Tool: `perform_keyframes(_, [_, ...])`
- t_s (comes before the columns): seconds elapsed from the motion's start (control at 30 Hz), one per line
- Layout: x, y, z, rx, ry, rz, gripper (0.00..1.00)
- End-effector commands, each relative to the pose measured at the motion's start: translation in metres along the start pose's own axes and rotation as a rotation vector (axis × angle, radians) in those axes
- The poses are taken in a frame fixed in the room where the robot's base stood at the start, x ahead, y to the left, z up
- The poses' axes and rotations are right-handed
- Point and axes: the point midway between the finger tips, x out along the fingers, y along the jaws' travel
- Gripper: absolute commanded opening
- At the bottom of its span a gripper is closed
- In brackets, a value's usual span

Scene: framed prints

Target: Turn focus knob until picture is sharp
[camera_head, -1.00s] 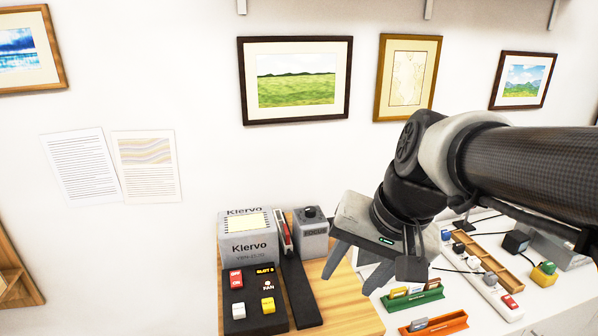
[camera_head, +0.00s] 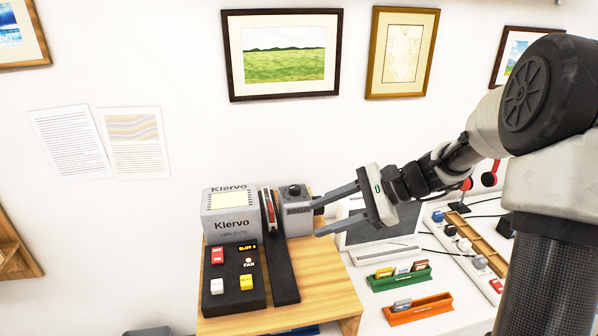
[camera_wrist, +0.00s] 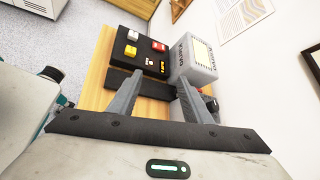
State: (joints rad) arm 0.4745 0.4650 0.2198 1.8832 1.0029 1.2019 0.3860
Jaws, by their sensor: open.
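The focus knob (camera_head: 294,190) is a dark round knob on top of a small grey box marked FOCUS (camera_head: 298,212). The box stands on the wooden stand, right of the grey Klervo unit (camera_head: 231,225). The unit has a pale lit panel (camera_head: 230,201). My gripper (camera_head: 317,218) is open and empty, its fingers pointing left at the right side of the focus box. I cannot tell whether a fingertip touches it. In the wrist view the fingers (camera_wrist: 158,75) are spread, with the Klervo unit (camera_wrist: 198,62) beyond. Which picture is meant is unclear.
A black panel (camera_head: 233,297) with red, white and yellow switches sits in front of the unit, beside a dark strip (camera_head: 281,270). Green (camera_head: 400,277) and orange (camera_head: 418,309) racks stand right on the white table. Framed prints and two sheets hang on the wall.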

Motion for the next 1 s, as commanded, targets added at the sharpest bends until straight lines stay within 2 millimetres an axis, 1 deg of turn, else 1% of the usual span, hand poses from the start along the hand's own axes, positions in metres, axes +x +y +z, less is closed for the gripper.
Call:
perform_keyframes(0.03, [0.000, -0.010, -0.024, 0.101, -0.067, -0.062, 0.45])
perform_keyframes(0.07, [0.000, -0.017, -0.035, 0.158, -0.109, -0.102, 0.45])
perform_keyframes(0.1, [-0.002, -0.026, -0.050, 0.227, -0.161, -0.154, 0.45])
perform_keyframes(0.2, [-0.011, -0.044, -0.086, 0.379, -0.282, -0.279, 0.45])
perform_keyframes(0.3, [-0.021, -0.055, -0.116, 0.487, -0.375, -0.378, 0.45])
perform_keyframes(0.4, [-0.028, -0.060, -0.136, 0.551, -0.433, -0.441, 0.45])
perform_keyframes(0.5, [-0.030, -0.063, -0.143, 0.577, -0.460, -0.470, 0.45])
perform_keyframes(0.57, [-0.028, -0.066, -0.144, 0.582, -0.465, -0.474, 0.45])
perform_keyframes(0.67, [-0.019, -0.071, -0.140, 0.581, -0.465, -0.471, 0.45])
perform_keyframes(0.77, [-0.005, -0.081, -0.134, 0.581, -0.464, -0.470, 0.45])
perform_keyframes(1.0, [0.038, -0.110, -0.119, 0.579, -0.463, -0.469, 0.45])
